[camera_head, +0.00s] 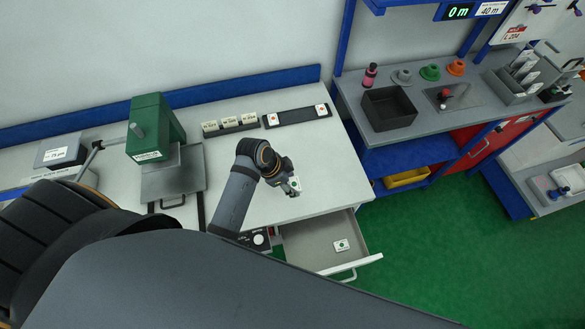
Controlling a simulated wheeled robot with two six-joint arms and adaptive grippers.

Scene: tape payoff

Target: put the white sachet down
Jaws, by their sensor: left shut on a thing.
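My left gripper (293,188) hangs above the front right part of the white worktable (330,170), just behind the open drawer. It is shut on a small white sachet (296,185) with a green mark, partly hidden by the fingers. Another white sachet (341,244) with a green mark lies flat in the open grey drawer (308,240). Two white pieces with red marks, one left (272,119) and one right (321,110), sit on a dark strip (297,115) at the back of the table. My right gripper is out of view.
A green press (155,125) stands at left on the table, near a grey box (60,150). A row of labelled cream blocks (230,124) sits at the back. A side bench holds a dark bin (390,107) and coloured spools (430,72). The table's right part is clear.

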